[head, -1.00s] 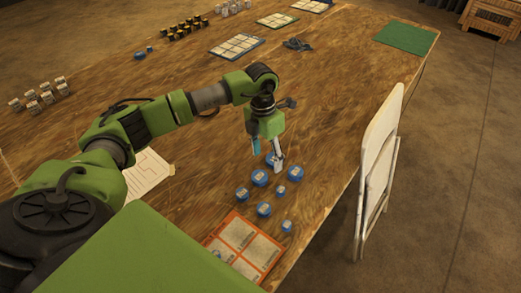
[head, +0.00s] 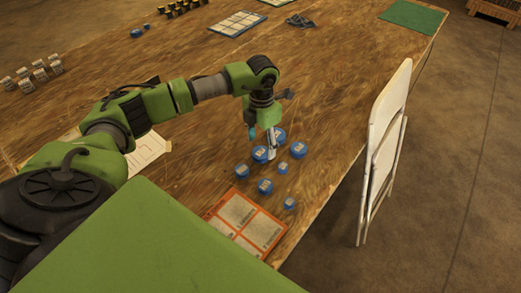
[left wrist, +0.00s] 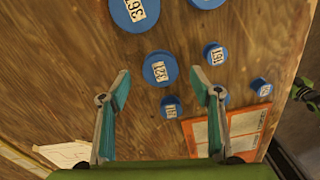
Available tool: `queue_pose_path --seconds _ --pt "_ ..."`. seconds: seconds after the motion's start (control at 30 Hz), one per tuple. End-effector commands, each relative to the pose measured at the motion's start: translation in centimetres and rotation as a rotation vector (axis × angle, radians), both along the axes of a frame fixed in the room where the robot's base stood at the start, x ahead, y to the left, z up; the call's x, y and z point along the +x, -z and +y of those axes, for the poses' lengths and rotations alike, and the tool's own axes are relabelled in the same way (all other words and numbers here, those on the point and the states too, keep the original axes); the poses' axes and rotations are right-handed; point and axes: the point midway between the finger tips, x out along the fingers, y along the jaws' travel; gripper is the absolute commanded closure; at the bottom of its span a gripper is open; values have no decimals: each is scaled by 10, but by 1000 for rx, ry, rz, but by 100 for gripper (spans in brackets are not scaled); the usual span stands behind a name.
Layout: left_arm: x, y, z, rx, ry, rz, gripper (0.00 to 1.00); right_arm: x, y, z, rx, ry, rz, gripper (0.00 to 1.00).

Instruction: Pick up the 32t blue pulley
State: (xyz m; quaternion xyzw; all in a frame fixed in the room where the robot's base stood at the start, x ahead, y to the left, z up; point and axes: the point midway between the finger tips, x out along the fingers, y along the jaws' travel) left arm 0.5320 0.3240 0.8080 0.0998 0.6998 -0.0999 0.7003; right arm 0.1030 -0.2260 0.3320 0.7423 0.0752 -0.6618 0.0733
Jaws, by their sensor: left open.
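Several blue pulleys with white labels lie flat on the wooden table under and around my left gripper (head: 262,142). One pulley (head: 260,154) is just below its fingers, another (head: 299,149) is to their right and one (head: 278,134) is behind. In the left wrist view my open, empty left gripper (left wrist: 160,74) frames a mid-sized pulley (left wrist: 160,70), apart from both fingers. A larger pulley (left wrist: 134,10) is cut by the top edge. Smaller ones lie at right (left wrist: 215,55) and below (left wrist: 170,107). I cannot firmly read which label says 32t.
An orange-bordered card (head: 243,222) lies near the table's front edge. A white folding chair (head: 384,150) stands against the right side. A green mat (head: 412,14) and a blue-bordered card (head: 238,24) lie farther back. The wood between is mostly clear.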

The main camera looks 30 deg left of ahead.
Motion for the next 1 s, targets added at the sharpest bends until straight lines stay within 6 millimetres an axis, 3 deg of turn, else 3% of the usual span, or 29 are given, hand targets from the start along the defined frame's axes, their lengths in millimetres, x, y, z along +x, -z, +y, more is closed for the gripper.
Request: queue_pose_path --seconds 0.03,0.2,0.43,0.47,0.6,0.63,1.0 --pt "-2 14 0 1 0 2 42 -3 10 0 -1 0 5 67" --pt "-3 35 0 0 0 0 42 -16 25 -4 -5 -2 23 67" --pt "-2 35 0 0 0 -1 42 -20 23 -9 -12 -4 29 67" --pt "-2 35 0 0 0 -1 45 -20 23 -10 -13 -4 29 67" --pt "-3 35 0 0 0 -1 81 -19 23 -11 -15 -5 28 67" --pt "-3 34 0 0 0 -1 86 -18 23 -11 -15 -6 28 67" --pt "-2 32 0 0 0 -1 86 -13 21 -11 -13 -6 20 67"
